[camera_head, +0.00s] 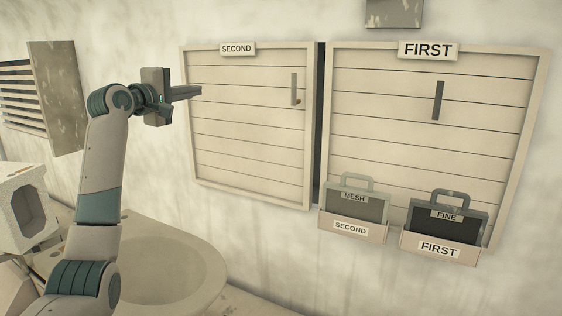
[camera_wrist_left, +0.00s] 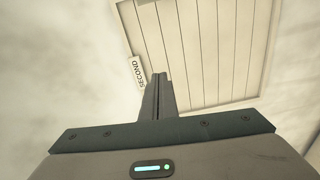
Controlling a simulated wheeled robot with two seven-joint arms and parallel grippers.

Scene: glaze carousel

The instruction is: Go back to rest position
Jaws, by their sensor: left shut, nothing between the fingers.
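My left gripper (camera_head: 188,92) is raised in front of the wall, by the left edge of the panel labelled SECOND (camera_head: 245,150). It is shut and empty, its fingers pointing right. In the left wrist view the closed fingers (camera_wrist_left: 157,92) show against that same panel (camera_wrist_left: 205,45) and its label. I cannot tell whether the fingertips touch the panel. My right gripper is not in view.
A panel labelled FIRST (camera_head: 400,140) hangs at right. Below, a holder labelled SECOND (camera_head: 352,229) carries a MESH case (camera_head: 358,205), and a holder labelled FIRST (camera_head: 440,247) carries a FINE case (camera_head: 450,215). A round surface (camera_head: 170,262) lies below my left arm.

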